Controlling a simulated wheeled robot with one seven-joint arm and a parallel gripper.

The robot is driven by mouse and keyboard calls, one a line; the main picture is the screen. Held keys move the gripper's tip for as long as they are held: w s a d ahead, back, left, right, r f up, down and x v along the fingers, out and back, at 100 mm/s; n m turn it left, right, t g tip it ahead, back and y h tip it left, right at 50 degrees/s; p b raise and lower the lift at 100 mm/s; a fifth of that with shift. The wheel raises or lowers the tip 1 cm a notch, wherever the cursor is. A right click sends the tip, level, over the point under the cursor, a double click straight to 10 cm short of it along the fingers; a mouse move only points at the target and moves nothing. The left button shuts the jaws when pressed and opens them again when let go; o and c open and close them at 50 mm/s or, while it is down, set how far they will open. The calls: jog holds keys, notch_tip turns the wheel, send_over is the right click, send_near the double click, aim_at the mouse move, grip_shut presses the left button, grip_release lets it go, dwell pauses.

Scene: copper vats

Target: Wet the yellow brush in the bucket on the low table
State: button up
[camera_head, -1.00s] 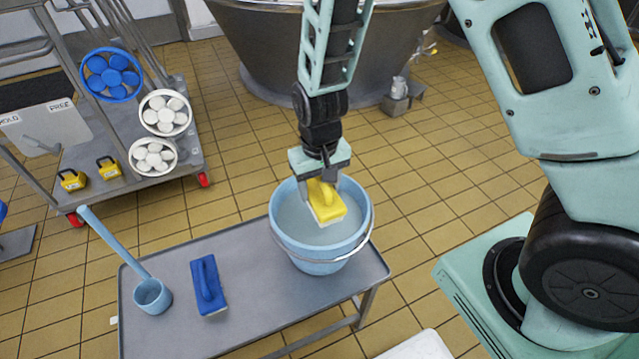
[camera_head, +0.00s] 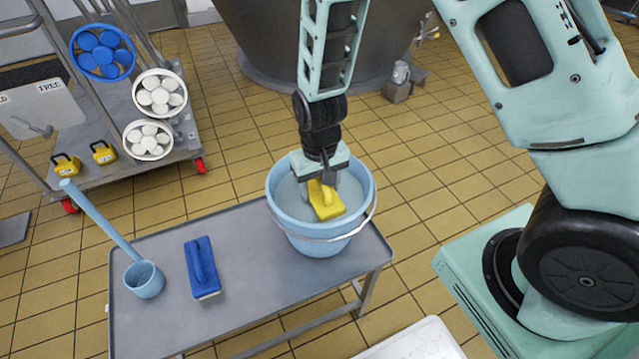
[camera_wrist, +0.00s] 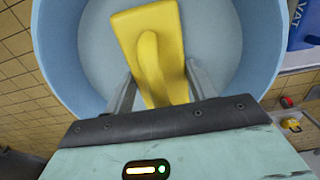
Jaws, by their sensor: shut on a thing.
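The yellow brush (camera_head: 325,203) is in my gripper (camera_head: 322,183), inside the mouth of the light blue bucket (camera_head: 322,243). The bucket stands on the right end of the grey low table (camera_head: 245,270). In the wrist view the fingers of my gripper (camera_wrist: 158,90) are on either side of the handle of the yellow brush (camera_wrist: 152,48), with the bucket's wall (camera_wrist: 55,40) around it. Greyish water fills the bucket's inside. The brush's white bristles, seen before, are now hidden, and I cannot tell exactly how deep they sit.
A blue brush (camera_head: 202,268) and a light blue ladle (camera_head: 143,279) lie on the table's left part. A grey trolley (camera_head: 120,185) with valve-like wheels and yellow padlocks stands at the back left. A large metal vat (camera_head: 290,45) is behind. A white surface (camera_head: 415,340) shows at the bottom.

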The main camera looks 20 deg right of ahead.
jog(key=shift+r, duration=0.1)
dwell(0.5)
notch_tip(320, 180, up, 12)
jog(key=p, duration=1.1)
dwell(0.6)
